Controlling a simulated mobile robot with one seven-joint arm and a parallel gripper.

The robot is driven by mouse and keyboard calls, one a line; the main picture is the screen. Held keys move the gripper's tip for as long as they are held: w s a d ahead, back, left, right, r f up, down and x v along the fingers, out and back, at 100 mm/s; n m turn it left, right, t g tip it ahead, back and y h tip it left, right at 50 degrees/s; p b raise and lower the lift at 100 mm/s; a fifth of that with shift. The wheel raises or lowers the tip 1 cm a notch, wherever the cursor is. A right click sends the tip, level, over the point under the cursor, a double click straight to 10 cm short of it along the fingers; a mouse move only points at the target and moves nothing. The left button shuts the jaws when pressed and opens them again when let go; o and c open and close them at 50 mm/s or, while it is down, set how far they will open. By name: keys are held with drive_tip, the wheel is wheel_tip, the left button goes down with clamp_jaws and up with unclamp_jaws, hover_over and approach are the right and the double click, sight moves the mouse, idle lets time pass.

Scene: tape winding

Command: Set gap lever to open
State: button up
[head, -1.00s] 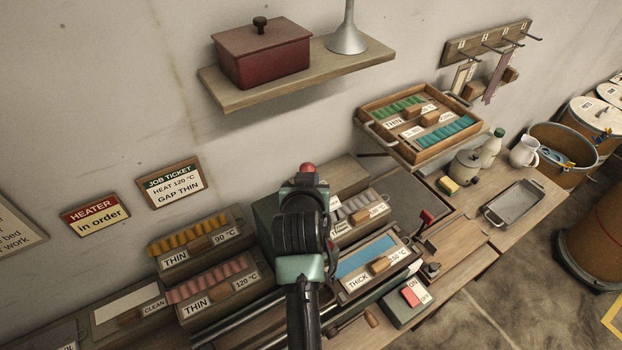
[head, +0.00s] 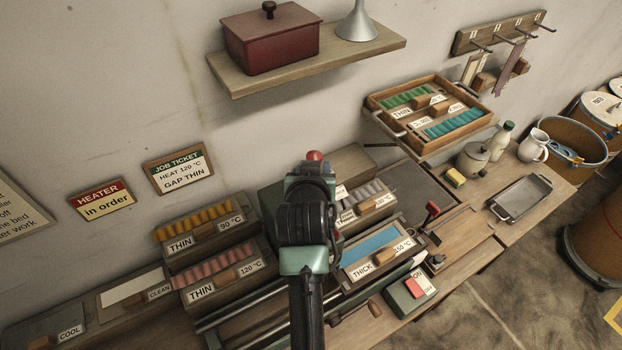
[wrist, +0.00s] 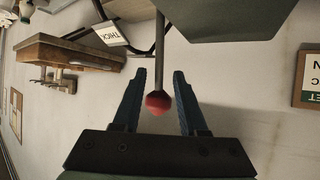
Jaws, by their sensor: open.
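A lever with a thin grey rod and a red ball knob (wrist: 158,103) shows in the wrist view. The knob lies between the two blue-grey fingers of my open gripper (wrist: 159,76), with visible space on both sides. In the head view a red knob (head: 315,155) shows just past my gripper's dark end; my arm hides the rod and the fingers there. It looks like the gap lever, but I see no label or open mark on it. A green housing (wrist: 215,18) is beside the rod in the wrist view.
Trays of coloured strips stand on the bench around my arm, including a blue one marked THICK (head: 367,247). Another red-handled lever (head: 432,208) and a switch box (head: 412,292) are to the right. A job ticket (head: 178,168) reads heat 120 °C, gap thin.

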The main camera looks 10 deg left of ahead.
drive_tip(key=b+v, duration=0.2)
drive_tip(key=v, duration=1)
drive_tip(key=shift+b, duration=0.3)
